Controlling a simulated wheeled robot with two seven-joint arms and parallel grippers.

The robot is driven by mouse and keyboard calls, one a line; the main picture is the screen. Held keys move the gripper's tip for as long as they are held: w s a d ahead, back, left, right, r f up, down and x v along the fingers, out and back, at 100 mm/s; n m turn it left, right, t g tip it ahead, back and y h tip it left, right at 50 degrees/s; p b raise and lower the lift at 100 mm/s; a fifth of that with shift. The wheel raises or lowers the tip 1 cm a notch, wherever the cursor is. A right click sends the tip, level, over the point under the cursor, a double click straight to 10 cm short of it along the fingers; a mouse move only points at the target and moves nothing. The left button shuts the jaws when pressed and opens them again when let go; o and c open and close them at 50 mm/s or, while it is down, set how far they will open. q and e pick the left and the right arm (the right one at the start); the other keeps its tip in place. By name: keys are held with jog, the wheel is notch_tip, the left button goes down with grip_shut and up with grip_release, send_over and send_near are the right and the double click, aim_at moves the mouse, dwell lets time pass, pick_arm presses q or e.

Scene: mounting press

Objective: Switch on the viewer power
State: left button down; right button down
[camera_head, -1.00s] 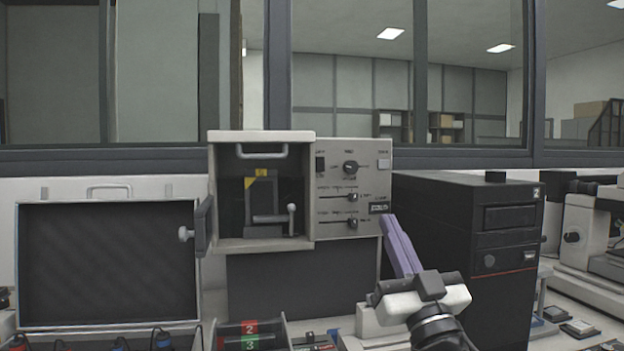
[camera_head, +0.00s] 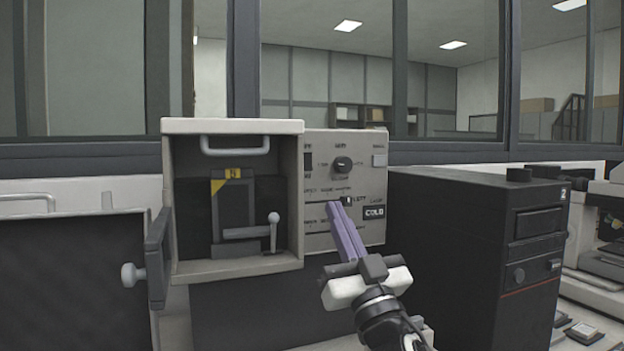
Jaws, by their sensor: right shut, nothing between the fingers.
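A beige control panel (camera_head: 317,240) is attached to the right of an open-fronted press chamber (camera_head: 236,126). At its top are a dark rocker switch (camera_head: 308,161), a round black knob (camera_head: 343,164) and a pale square button (camera_head: 380,160). Below is a horizontal slot with a dark slider knob (camera_head: 348,201) at its right end. I cannot read which control is the viewer power. My right gripper (camera_head: 334,204) is shut and empty, its lavender fingertips right beside the slider knob; contact is unclear. The gripper hides part of the lower slot and its knob. My left gripper is out of view.
The chamber's door (camera_head: 157,245) stands open at its left, with a round handle. A tall black unit (camera_head: 440,260) stands close to my right arm. A dark opened case (camera_head: 70,275) is at the left.

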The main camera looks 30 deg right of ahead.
jog(key=p, duration=0.3)
send_near(307, 164)
notch_tip(307, 164, up, 5)
jog(key=w, duration=0.1)
jog(key=w+f, duration=0.1)
jog(key=w+d, duration=0.1)
jog(key=shift+w+f+b, duration=0.15)
jog(key=shift+f+b, duration=0.1)
jog(key=shift+b, duration=0.15)
jog(key=shift+w, duration=0.35)
